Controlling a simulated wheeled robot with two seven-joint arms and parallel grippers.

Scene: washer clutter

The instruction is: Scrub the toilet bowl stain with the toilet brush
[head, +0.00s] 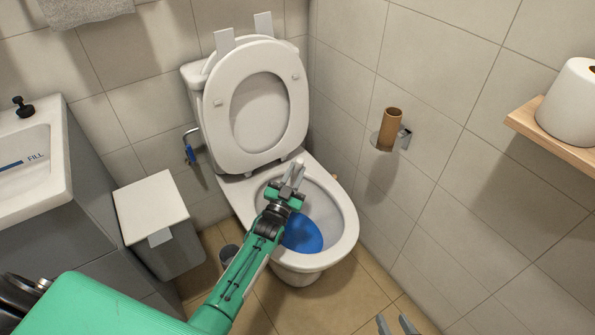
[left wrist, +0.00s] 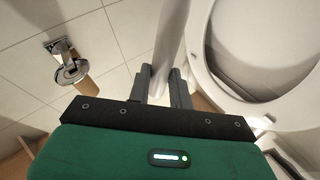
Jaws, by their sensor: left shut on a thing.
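The white toilet (head: 340,215) stands in the corner with its lid (head: 283,125) and seat up. Blue water (head: 302,234) lies in the bowl. My left gripper (head: 290,178) is over the bowl's rear part. In the left wrist view, my left gripper (left wrist: 165,88) is shut on a pale round handle (left wrist: 168,45), which looks like the toilet brush's. The brush head is out of sight, so I cannot tell whether it touches the bowl. I cannot make out a stain. My right gripper (head: 398,325) shows only its fingertips at the bottom edge, apart and empty.
A dark cup (head: 229,254) stands on the floor left of the toilet, beside a grey bin (head: 150,207). A sink cabinet is at left. A cardboard roll (head: 390,128) on a holder and a wooden shelf (head: 550,128) stick out from the right wall.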

